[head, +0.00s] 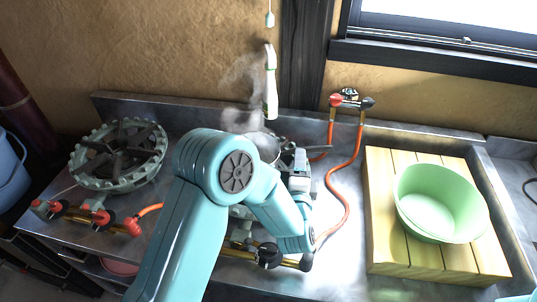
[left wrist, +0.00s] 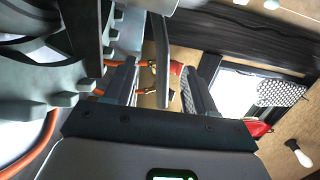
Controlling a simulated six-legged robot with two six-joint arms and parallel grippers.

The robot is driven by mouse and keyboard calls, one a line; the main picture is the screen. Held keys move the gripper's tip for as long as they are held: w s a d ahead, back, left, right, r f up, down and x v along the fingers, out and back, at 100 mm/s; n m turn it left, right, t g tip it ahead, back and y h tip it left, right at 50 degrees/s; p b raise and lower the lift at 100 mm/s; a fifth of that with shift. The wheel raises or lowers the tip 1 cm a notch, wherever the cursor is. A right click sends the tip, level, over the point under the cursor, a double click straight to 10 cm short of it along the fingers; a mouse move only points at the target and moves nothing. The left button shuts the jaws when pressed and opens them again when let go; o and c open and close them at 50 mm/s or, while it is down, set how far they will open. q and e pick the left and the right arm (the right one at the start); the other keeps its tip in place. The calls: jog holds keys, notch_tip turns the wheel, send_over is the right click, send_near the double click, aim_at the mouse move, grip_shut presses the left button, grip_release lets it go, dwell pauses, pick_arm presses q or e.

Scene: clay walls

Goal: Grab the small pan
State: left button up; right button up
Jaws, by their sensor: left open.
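The small pan (head: 264,147) is mostly hidden behind my left arm in the head view. It appears to stand on the burner behind that arm, with steam rising above it. Its dark handle (head: 320,148) points right. My left gripper (head: 300,168) is at the handle side of the pan. In the left wrist view, my left gripper (left wrist: 158,88) is open, and a thin grey handle (left wrist: 161,60) shows between its fingers with a gap on each side. I cannot tell how deep the handle lies between them. My right gripper is not in view.
A green gas burner (head: 118,155) stands at the left of the metal counter. A green basin (head: 440,203) sits on a wooden slatted board (head: 390,250) at the right. Red gas hoses (head: 345,190) run down from the wall valves. A white-green object (head: 270,85) hangs above the pan.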

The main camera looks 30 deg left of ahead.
pick_arm(q)
jog(key=shift+x, duration=0.75)
jog(key=x, duration=0.1)
jog(key=p+x, duration=0.1)
jog(key=x, duration=0.2)
jog(key=shift+w+r+p, duration=0.25)
jog(key=shift+w+p, duration=0.15)
jog(key=shift+w+a+f, duration=0.1)
jog(key=shift+w+a, duration=0.1)
jog(key=shift+w, duration=0.2)
